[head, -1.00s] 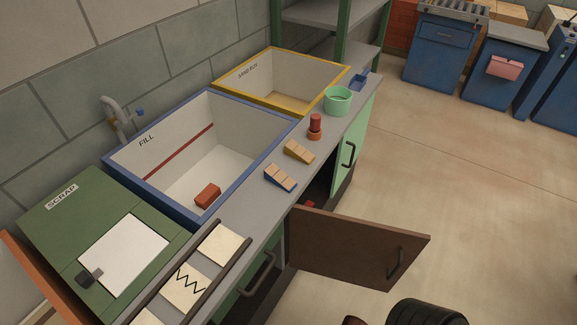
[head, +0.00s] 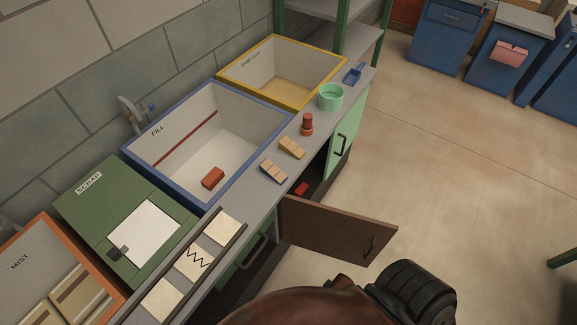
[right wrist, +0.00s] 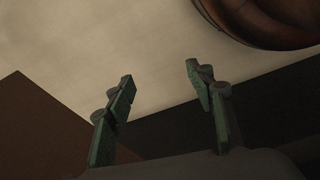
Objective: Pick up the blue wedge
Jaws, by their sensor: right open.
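The wedge is not in the right wrist view. My left gripper is not in view.
The FILL bin (head: 134,151) holds a red brick (head: 212,178). A red cylinder (head: 307,124) and green ring-shaped pot (head: 331,98) stand farther along the counter. A brown cabinet door (head: 335,232) hangs open below. A red object (head: 301,189) shows inside the cabinet.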

